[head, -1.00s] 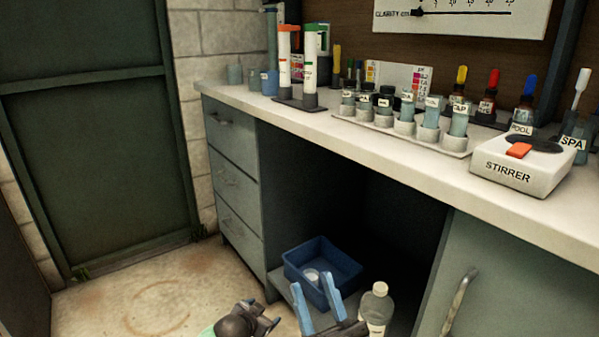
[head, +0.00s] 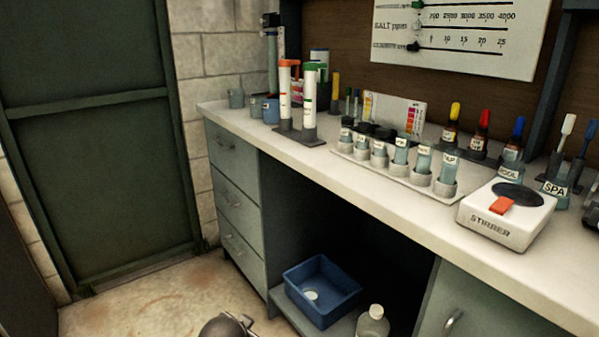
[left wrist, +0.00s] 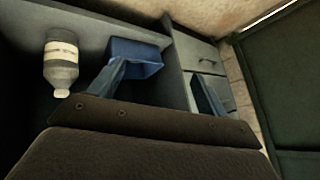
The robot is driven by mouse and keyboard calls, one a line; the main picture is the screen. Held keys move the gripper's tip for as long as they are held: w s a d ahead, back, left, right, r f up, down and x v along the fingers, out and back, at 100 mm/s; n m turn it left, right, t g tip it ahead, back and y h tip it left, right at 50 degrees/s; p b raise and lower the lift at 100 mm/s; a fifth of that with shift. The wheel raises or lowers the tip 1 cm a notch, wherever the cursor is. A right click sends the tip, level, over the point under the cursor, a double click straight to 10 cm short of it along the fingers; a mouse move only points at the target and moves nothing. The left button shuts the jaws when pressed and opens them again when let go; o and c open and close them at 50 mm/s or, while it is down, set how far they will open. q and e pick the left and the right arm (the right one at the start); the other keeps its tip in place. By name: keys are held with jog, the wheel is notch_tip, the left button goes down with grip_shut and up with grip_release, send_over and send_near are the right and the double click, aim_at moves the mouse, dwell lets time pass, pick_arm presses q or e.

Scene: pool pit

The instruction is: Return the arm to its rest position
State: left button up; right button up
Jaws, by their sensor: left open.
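My left gripper (left wrist: 160,72) shows in the left wrist view with its two blue fingers spread apart and nothing between them. It points toward the open space under the counter. Its fingers are out of the head view, where only a dark rounded part of my arm (head: 228,326) shows at the bottom edge. A blue bin (head: 335,307) sits on the low shelf under the counter, with a small white round item (head: 311,295) in it. The bin also shows behind the left finger in the left wrist view (left wrist: 140,50). My right gripper is not in view.
The counter (head: 370,188) above holds a vial rack (head: 350,152), a stirrer (head: 482,226), two tall tubes and droppers. Drawers (head: 235,200) stand left of the open space. The floor (head: 150,310) at left is clear.

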pick_arm(q)
jog(key=s+r+n+g+p, duration=0.1)
jog(key=s+r+g+p, duration=0.1)
jog(key=s+r+p, duration=0.3)
jog(key=s+r+n+g+p, duration=0.2)
jog(key=s+r+p, duration=0.3)
jog(key=s+p, duration=0.8)
jog(key=s+r+n+g+h+p, duration=0.1)
jog(key=s+r+p, duration=0.4)
jog(key=s+p, duration=0.4)
jog(key=s, duration=0.3)
jog(key=shift+r+n+g+p, duration=0.3)
jog(key=shift+r+g, duration=0.1)
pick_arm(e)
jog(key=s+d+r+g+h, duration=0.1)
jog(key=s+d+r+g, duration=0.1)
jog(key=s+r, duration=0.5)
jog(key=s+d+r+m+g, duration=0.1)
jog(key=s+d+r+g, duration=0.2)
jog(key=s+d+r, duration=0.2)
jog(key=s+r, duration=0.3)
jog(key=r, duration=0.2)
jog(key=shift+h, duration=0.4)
